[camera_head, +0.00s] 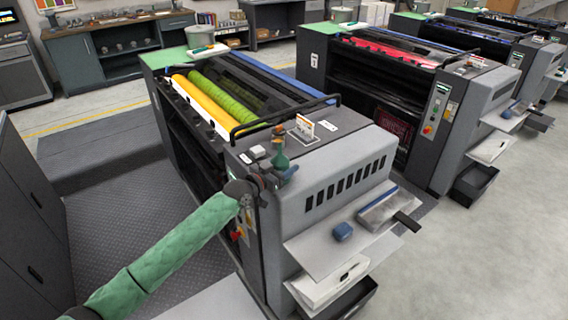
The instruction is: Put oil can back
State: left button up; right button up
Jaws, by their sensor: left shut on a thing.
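My left arm, in a green sleeve, comes in from the lower left. Its gripper (274,178) is at the near end of the closest press, by the top corner of its grey end housing. The gripper is shut on the oil can (281,161), a small green can with a thin neck pointing up, which looks upright. The can's lower part is hidden by the gripper. I cannot tell whether the can touches the press top. My right gripper is out of view.
The closest press (340,168) has yellow and green rollers and a raised black rail (285,115). A side shelf (330,226) holds a blue block (343,231) and a metal tray (382,212). More presses stand at right. Dark cabinets (30,225) stand at left.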

pick_arm(q)
jog(key=shift+f, duration=0.1)
jog(key=shift+f, duration=0.1)
jog(key=o, duration=1.2)
jog(key=shift+o, duration=0.2)
